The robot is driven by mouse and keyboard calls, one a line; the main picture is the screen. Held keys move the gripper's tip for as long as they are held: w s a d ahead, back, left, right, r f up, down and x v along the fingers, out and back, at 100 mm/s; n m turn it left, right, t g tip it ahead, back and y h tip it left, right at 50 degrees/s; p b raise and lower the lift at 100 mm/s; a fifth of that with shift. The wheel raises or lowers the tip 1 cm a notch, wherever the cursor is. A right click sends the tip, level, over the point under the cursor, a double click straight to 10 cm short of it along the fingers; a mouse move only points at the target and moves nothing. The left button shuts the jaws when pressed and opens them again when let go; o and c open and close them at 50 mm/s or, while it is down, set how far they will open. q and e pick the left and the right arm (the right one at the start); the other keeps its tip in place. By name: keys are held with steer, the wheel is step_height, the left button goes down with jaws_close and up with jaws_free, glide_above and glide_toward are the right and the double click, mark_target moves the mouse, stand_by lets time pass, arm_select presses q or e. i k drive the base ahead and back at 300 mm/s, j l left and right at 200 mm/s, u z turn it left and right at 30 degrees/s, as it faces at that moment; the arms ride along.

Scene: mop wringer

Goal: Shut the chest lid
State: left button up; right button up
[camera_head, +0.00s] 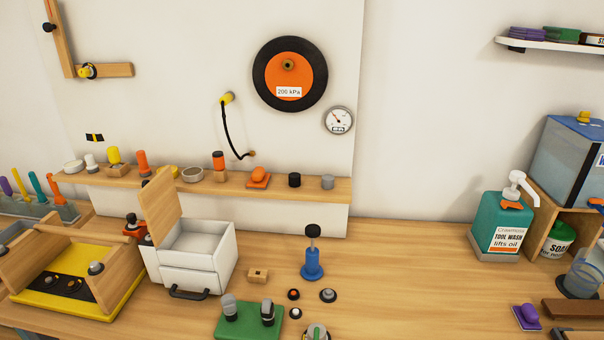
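The chest (195,259) is a white box with a drawer front and a dark handle (189,293) low on its front. It stands left of the middle of the wooden workbench. Its wooden lid (161,211) stands raised, tilted up at the left side of the box. The white inside of the chest shows and looks empty. Neither of my grippers is in view.
A yellow tray with wooden sides (81,288) stands close at the chest's left. A small wooden block (258,275), a blue pump (312,260) and a green base (246,320) are to the right. A shelf (320,189) runs behind. The bench's right middle is clear.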

mark_target(159, 199)
steer(key=i+j+z, duration=0.1)
steer(key=j+z, duration=0.2)
steer(key=j, duration=1.25)
steer(key=j+z, duration=0.25)
steer(key=j, duration=1.3)
steer(key=k+j+z, duration=0.65)
steer(key=i+l, duration=0.05)
steer(key=i, duration=0.05)
